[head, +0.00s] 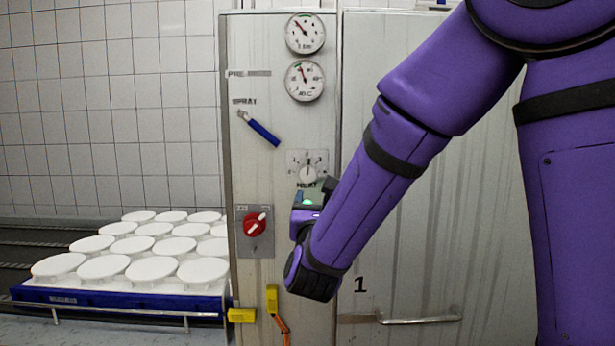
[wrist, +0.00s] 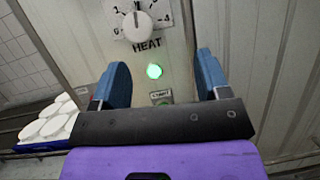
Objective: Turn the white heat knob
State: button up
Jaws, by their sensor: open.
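The white heat knob (head: 308,173) sits on a pale square dial plate on the metal cabinet, above the label HEAT. In the wrist view the knob (wrist: 138,24) is at the top, left of centre, with its pointer upward and numbers around it. My gripper (wrist: 162,80) is open, its two blue fingers spread apart with nothing between them. The fingers are below the knob in that view and do not touch it. In the head view my purple forearm and wrist (head: 315,250) are just below the knob, and the fingertips are hard to make out.
A lit green light (wrist: 154,71) and a start button (wrist: 162,98) are below the knob. A red switch (head: 255,224), a blue-handled spray lever (head: 262,132) and two gauges (head: 305,80) share the panel. White moulds (head: 150,270) fill a blue tray (head: 120,300) at left.

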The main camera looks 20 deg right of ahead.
aim_at(308, 178)
jog(key=shift+n+t+y, duration=0.5)
jog(key=shift+n+y, duration=0.3)
jog(key=shift+n, duration=0.1)
jog(key=x, duration=0.3)
jog(key=a+x, duration=0.1)
jog(key=x, duration=0.3)
jog(key=a+x, duration=0.1)
jog(key=x, duration=0.2)
jog(key=shift+w, duration=0.65)
jog(key=shift+c, duration=0.4)
jog(key=c, duration=0.8)
jog(key=shift+n+y, duration=0.8)
jog(key=shift+n, duration=0.5)
jog(key=shift+c, duration=0.2)
jog(key=o, duration=0.9)
